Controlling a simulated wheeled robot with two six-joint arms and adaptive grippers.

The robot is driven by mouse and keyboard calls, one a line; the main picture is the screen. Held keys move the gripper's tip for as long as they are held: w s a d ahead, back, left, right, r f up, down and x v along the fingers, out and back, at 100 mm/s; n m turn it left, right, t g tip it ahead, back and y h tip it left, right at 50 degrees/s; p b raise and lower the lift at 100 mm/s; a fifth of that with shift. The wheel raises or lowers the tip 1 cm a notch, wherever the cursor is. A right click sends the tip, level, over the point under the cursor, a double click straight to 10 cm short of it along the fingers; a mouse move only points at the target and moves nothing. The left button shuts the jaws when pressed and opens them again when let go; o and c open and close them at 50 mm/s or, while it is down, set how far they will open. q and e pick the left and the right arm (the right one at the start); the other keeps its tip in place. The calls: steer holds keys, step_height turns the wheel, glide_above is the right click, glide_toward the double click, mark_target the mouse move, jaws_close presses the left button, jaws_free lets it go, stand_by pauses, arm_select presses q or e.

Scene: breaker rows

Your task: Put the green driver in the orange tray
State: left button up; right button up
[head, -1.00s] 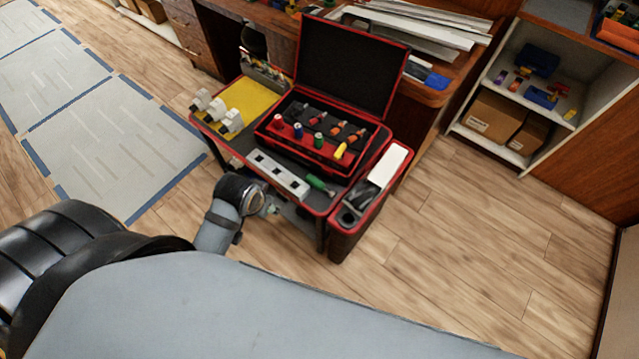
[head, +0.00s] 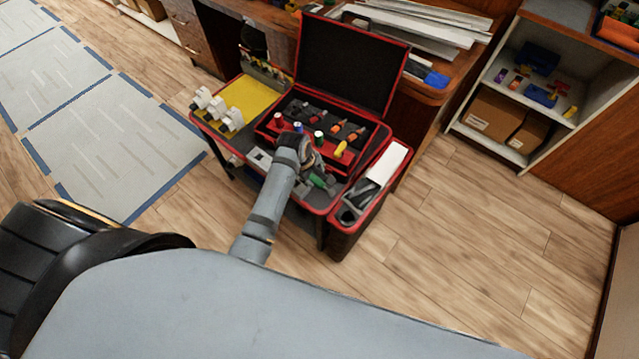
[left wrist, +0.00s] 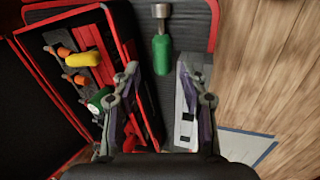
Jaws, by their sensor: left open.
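The green driver (head: 319,181) lies on the dark top of the red-edged cart, in front of the open case. In the left wrist view the driver (left wrist: 162,54) has a green handle and a metal end pointing away. My left gripper (head: 309,166) is open above the cart. In the left wrist view its fingertips (left wrist: 158,72) stand either side of the line of the handle, and nothing is between them. An orange open container (head: 622,32) sits on the cabinet at the far right, partly cut off by the frame. My right gripper is not in view.
The open case (head: 352,62) holds several coloured-handled tools, with a yellow handle (head: 341,148) near its front edge. A white block (left wrist: 186,125) lies beside the driver. A side bin (head: 349,218) joins the cart's right. Floor to the right (head: 440,240) is clear.

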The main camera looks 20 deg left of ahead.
mark_target(320, 184)
arm_select(q)
steer(key=b+x, duration=0.1)
steer(key=x, duration=0.9)
steer(key=shift+s, duration=0.15)
jaws_close()
